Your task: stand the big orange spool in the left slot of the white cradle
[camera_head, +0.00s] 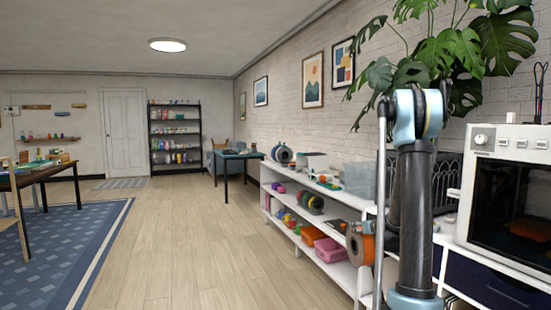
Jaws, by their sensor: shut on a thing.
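The big orange spool (366,249) shows at the lower right, in front of the white shelf, with a dark face turned left. My gripper (371,228) is mostly hidden behind my own dark arm. The dark part that shows is at the spool's upper edge, and the gripper is shut on the spool. The spool's right side is covered by the arm. I cannot make out the white cradle for certain.
A long white shelf unit (331,268) runs along the brick wall, with bins, spools (312,203) and a clear box (359,178). A white oven-like machine (511,190) and a leafy plant (440,50) stand right. The wooden floor (225,245) is clear.

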